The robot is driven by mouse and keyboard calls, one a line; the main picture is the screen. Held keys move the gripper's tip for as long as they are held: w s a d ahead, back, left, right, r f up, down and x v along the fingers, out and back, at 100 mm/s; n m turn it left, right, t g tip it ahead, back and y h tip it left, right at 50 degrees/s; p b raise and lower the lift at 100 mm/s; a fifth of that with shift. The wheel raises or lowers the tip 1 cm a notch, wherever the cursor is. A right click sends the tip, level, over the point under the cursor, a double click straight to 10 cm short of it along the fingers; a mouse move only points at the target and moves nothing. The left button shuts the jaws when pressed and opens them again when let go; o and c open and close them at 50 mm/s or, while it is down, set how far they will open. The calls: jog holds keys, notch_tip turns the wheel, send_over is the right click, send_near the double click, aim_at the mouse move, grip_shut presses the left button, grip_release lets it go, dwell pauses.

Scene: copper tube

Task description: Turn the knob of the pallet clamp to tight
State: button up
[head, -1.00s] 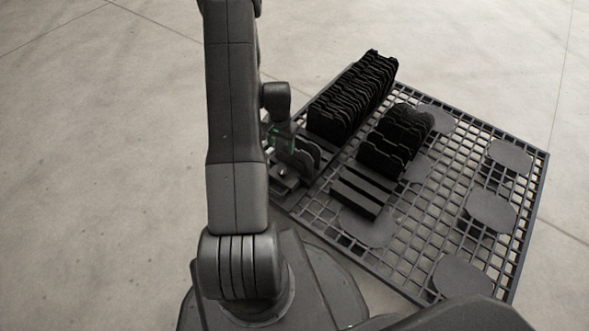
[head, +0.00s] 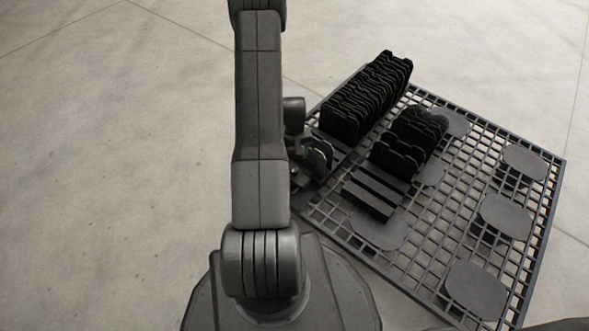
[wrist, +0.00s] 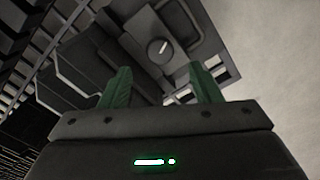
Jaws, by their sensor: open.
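The clamp knob (wrist: 158,48) is a small round dark knob with a pale line across it, in the wrist view at the top middle. It sits on the dark clamp block (wrist: 188,22) at the pallet's edge. The pale line is slanted. My gripper (wrist: 160,88) shows two green fingers spread apart with nothing between them. The knob lies beyond the fingertips, between their lines, and appears apart from them. In the head view the clamp (head: 299,178) is partly hidden behind my arm, and the knob cannot be made out clearly.
The dark grid pallet (head: 440,215) carries two rows of upright black plates (head: 365,95) and (head: 408,140), flat bars (head: 368,195) and round pads (head: 507,215). Plates stand close beside the clamp. Bare concrete floor (head: 110,150) lies to the left.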

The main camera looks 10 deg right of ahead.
aim_at(294, 169)
notch_tip(294, 169, down, 7)
jog(key=shift+r+b, duration=0.15)
jog(key=shift+b, duration=0.75)
jog(key=c, duration=1)
